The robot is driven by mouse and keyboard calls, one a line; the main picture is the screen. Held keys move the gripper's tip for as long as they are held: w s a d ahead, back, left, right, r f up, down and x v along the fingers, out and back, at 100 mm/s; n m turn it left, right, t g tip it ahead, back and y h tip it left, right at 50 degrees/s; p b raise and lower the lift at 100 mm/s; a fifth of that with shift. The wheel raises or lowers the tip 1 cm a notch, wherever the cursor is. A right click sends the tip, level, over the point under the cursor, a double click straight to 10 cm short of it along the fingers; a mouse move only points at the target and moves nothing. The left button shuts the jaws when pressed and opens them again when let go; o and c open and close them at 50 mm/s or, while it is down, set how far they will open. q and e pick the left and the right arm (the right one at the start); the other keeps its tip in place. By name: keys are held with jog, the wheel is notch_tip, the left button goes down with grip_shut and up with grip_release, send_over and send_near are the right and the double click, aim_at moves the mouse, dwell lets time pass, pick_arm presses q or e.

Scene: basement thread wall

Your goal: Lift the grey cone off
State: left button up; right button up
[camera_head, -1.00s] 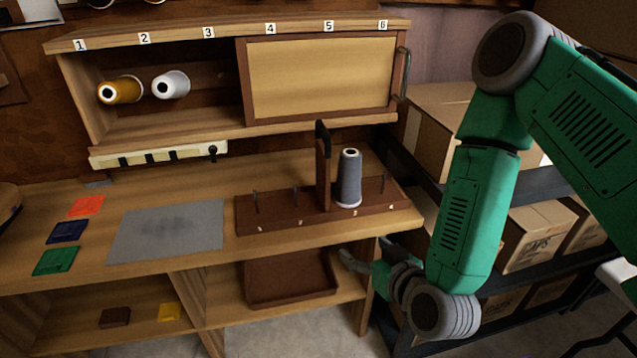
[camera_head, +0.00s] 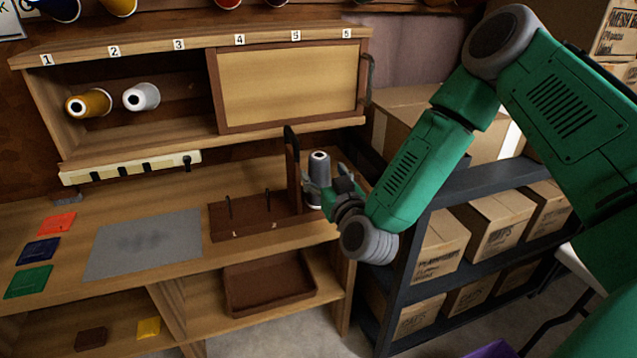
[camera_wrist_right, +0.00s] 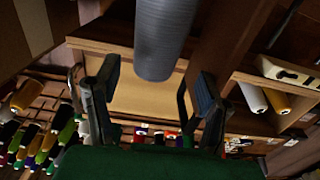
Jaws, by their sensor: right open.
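The grey cone (camera_head: 318,170) stands upright at the right part of the brown peg rack (camera_head: 250,224) on the workbench, right of the rack's upright divider. My right gripper (camera_head: 322,192) is at the cone, its fingers beside the cone's lower part. In the right wrist view the grey cone (camera_wrist_right: 163,40) hangs down from the top edge, between and beyond the two fingertips of the open right gripper (camera_wrist_right: 155,85). I cannot tell whether a finger touches it. My left gripper is not in view.
A wall cabinet with a sliding panel (camera_head: 288,88) holds a gold cone (camera_head: 90,102) and a white cone (camera_head: 141,97). The rack's divider (camera_head: 293,165) rises close left of the grey cone. A grey mat (camera_head: 145,243) lies left. Shelves with boxes (camera_head: 498,224) stand right.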

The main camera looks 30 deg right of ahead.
jog(key=w+d, duration=0.1)
jog(key=w+d+f, duration=0.1)
jog(key=w, duration=0.1)
jog(key=shift+w+d+f, duration=0.1)
jog(key=shift+w+f, duration=0.05)
jog(key=shift+w, duration=0.15)
jog(key=shift+w+d+f, duration=0.1)
jog(key=shift+w+d, duration=0.15)
jog(key=shift+d, duration=0.25)
jog(key=shift+a, duration=0.25)
jog(key=shift+c, duration=0.8)
jog(key=shift+a+r, duration=0.2)
jog(key=shift+a, duration=0.25)
jog(key=c, duration=1.2)
jog(key=shift+o, duration=0.2)
jog(key=shift+d+r, duration=0.25)
jog(key=shift+d, duration=0.2)
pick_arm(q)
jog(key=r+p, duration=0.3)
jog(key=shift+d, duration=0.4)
pick_arm(e)
notch_tip(320, 180, up, 17)
send_over(327, 169)
jog(key=x, duration=0.2)
jog(key=shift+a+r, duration=0.2)
